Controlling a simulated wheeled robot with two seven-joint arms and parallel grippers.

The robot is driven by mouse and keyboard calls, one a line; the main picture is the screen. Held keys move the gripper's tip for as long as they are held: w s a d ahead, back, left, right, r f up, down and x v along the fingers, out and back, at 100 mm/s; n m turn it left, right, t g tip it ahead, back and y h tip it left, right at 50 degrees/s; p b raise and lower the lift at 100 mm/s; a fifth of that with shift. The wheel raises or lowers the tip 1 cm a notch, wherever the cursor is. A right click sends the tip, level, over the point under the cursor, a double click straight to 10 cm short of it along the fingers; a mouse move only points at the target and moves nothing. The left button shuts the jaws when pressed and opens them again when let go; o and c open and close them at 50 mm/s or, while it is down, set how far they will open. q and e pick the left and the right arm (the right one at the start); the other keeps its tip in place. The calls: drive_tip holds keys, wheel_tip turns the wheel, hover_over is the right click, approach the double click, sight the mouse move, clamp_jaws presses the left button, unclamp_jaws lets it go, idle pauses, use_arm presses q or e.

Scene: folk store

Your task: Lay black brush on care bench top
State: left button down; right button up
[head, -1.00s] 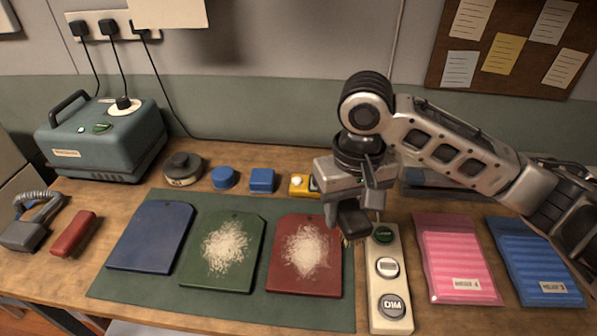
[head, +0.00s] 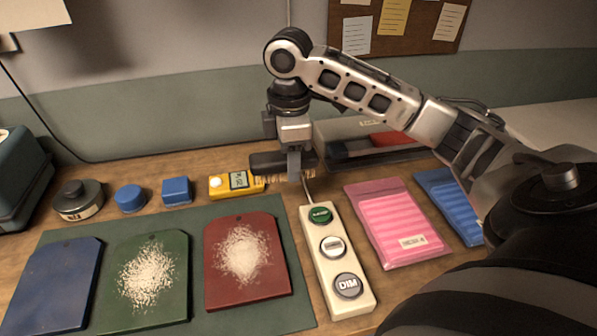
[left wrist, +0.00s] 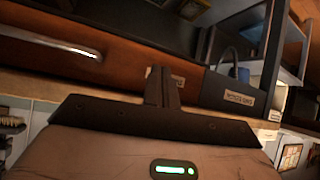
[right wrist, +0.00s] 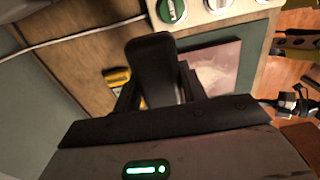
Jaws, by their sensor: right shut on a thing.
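The black brush (head: 268,160), with tan bristles pointing down, is gripped in my right gripper (head: 294,165). It hangs level just above the back of the wooden bench top (head: 208,161), between the yellow meter and the button strip. In the right wrist view the brush (right wrist: 152,62) is a dark block between the fingers (right wrist: 157,95). Whether its bristles touch the wood is not clear. My left gripper (left wrist: 162,85) shows only in the left wrist view, fingers together and empty, facing a wooden drawer front.
The button strip (head: 333,255) lies right of the green mat (head: 203,212) with its blue, green and red boards. The yellow meter (head: 233,184) is close left of the brush. A grey tray (head: 345,127) stands behind, pink packet (head: 398,222) to the right.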

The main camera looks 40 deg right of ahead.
drive_tip(key=w+d+f, duration=0.2)
drive_tip(key=d+f, duration=0.1)
drive_tip(key=w+d+f, duration=0.3)
drive_tip(key=d, duration=0.1)
drive_tip(key=w+d+f, duration=0.3)
drive_tip(key=shift+w+d, duration=0.1)
drive_tip(key=shift+d, duration=0.2)
drive_tip(key=shift+w+d+f, duration=0.25)
drive_tip(key=shift+d+f, duration=0.15)
drive_tip(key=shift+f, duration=1.6)
drive_tip(key=shift+f, duration=0.1)
drive_tip(key=o, duration=0.6)
drive_tip(key=shift+f, duration=0.1)
drive_tip(key=o, duration=0.4)
